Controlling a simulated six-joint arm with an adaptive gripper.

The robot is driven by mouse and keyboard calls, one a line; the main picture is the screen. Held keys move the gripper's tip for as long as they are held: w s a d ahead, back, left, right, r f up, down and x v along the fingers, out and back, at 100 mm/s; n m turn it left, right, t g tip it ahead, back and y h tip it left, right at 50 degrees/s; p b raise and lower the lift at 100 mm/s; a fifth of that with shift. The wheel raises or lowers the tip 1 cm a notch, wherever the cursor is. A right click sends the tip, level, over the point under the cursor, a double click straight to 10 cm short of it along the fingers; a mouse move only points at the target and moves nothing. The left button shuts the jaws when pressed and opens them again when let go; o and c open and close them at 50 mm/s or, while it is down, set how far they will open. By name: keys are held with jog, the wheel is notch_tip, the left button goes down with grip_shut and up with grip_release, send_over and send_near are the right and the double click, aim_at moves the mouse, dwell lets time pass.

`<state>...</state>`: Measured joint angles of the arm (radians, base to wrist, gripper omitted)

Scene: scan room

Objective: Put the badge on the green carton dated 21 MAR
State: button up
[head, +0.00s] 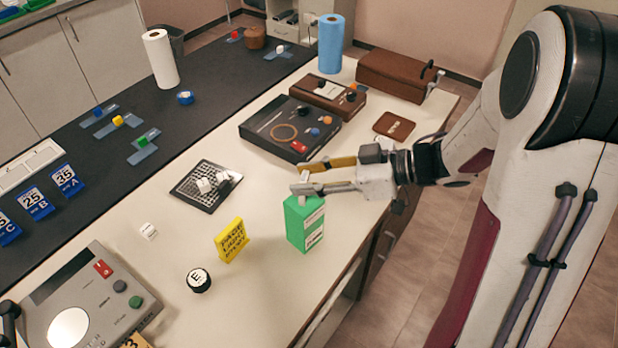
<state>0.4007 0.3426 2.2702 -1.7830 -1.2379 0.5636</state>
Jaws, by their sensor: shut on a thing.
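The green carton (300,228) stands upright near the front edge of the pale counter, with white labels on its right-hand side. Their print is too small to read, so I cannot confirm the date. My gripper (299,178) is just above the carton's top, reaching in from the right. It is shut on a small pale piece (304,175), which looks like the badge and is mostly hidden between the fingers. I cannot tell whether the piece or the fingers touch the carton.
A yellow sign (232,241) and a black round piece marked E (199,279) stand left of the carton. A mesh tray (190,190) with white cubes, a black box (262,133) and a brown pad (394,126) lie behind. A grey device (80,305) is at lower left.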

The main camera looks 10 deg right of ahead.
jog(key=shift+f, duration=0.25)
jog(key=shift+f, duration=0.15)
jog(key=o, duration=1)
jog(key=shift+v, duration=0.85)
jog(key=shift+r+v, duration=0.1)
jog(key=shift+v, duration=2.5)
jog(key=shift+r+v, duration=0.15)
jog(key=shift+v, duration=2.45)
jog(key=shift+a, duration=0.1)
jog(key=shift+w, duration=0.15)
